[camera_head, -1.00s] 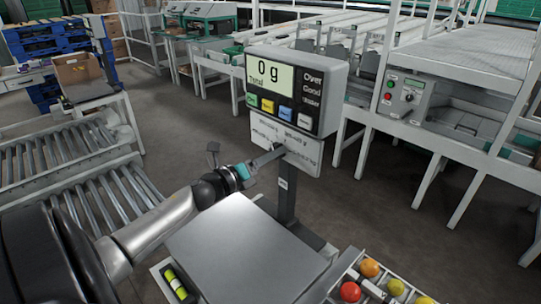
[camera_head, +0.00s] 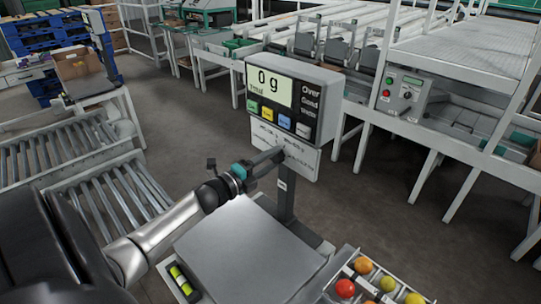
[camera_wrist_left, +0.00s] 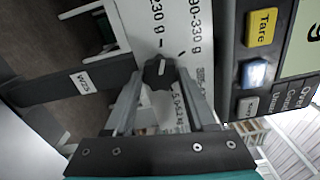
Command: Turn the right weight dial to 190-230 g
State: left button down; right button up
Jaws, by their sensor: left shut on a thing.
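The white panel (camera_head: 303,161) hangs below the scale's display head. In the left wrist view the panel (camera_wrist_left: 178,20) carries printed gram ranges, partly cut off, and a small black dial (camera_wrist_left: 160,72) with a pale pointer line. My left gripper (camera_wrist_left: 160,80) is shut on this dial, one finger on each side. In the head view my left gripper (camera_head: 276,157) reaches the panel from the left and hides the dial. Whether a second dial is on the panel cannot be told. The display (camera_head: 270,86) reads 0 g. My right gripper is out of view.
The bare weighing plate (camera_head: 245,255) lies below my left arm, with the scale post (camera_head: 286,198) behind it. A roller conveyor (camera_head: 100,190) is at left. A control box (camera_head: 401,92) stands at the back right.

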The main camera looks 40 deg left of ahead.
pick_arm(q)
jog(key=shift+n+p, duration=0.3)
jog(key=shift+n, duration=0.4)
jog(key=shift+c, duration=1.2)
grip_release()
jog(key=s+a+p, duration=0.1)
jog(key=s+p, duration=0.1)
jog(key=s, duration=1.3)
jog(key=shift+a, duration=0.15)
jog(key=shift+s, duration=0.15)
